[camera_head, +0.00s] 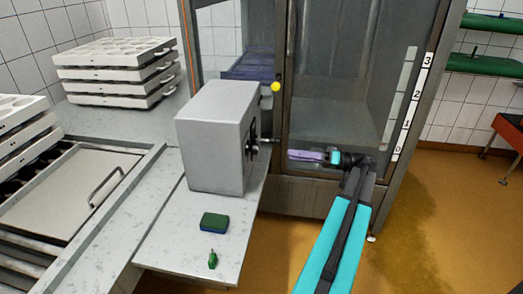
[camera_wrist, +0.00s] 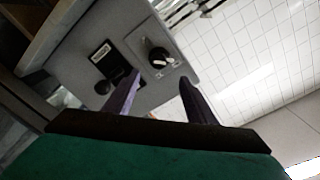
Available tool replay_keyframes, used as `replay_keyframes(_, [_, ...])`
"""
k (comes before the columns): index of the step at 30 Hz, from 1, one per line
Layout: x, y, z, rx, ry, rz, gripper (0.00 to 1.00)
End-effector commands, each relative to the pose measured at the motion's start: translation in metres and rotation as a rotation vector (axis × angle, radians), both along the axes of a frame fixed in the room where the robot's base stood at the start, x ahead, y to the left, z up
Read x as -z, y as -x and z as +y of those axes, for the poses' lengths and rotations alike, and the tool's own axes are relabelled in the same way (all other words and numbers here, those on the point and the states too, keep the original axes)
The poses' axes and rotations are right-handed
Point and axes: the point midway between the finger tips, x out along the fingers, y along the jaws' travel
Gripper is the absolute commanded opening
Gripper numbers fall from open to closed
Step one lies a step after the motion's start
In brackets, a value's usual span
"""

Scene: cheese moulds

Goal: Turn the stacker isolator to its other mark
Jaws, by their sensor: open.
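A grey control box (camera_head: 212,140) stands on the steel bench, with black controls on its right face (camera_head: 252,146). In the wrist view its face carries a round black rotary knob (camera_wrist: 159,57) with a pale pointer, on a square plate. Marks around the knob are too small to read. Beside it is another black control (camera_wrist: 125,80) and a dark label (camera_wrist: 101,51). My gripper (camera_wrist: 157,92) is open and empty, its purple fingers apart and short of the knob. In the head view my gripper (camera_head: 291,154) is right of the box, pointing at its controls.
A green and blue sponge (camera_head: 214,222) and a small green item (camera_head: 212,260) lie on the bench (camera_head: 175,240). Stacked white mould trays (camera_head: 115,72) stand at the back left. A glass-fronted cabinet (camera_head: 340,120) is close behind my gripper.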

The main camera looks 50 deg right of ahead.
Motion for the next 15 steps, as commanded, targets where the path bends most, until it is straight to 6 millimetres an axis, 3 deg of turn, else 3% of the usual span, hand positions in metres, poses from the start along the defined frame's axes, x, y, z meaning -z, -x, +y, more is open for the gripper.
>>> replay_keyframes(8, [0.000,0.005,-0.006,0.014,-0.001,0.000,0.51])
replay_keyframes(15, [-0.001,-0.010,0.002,0.018,-0.001,0.000,0.51])
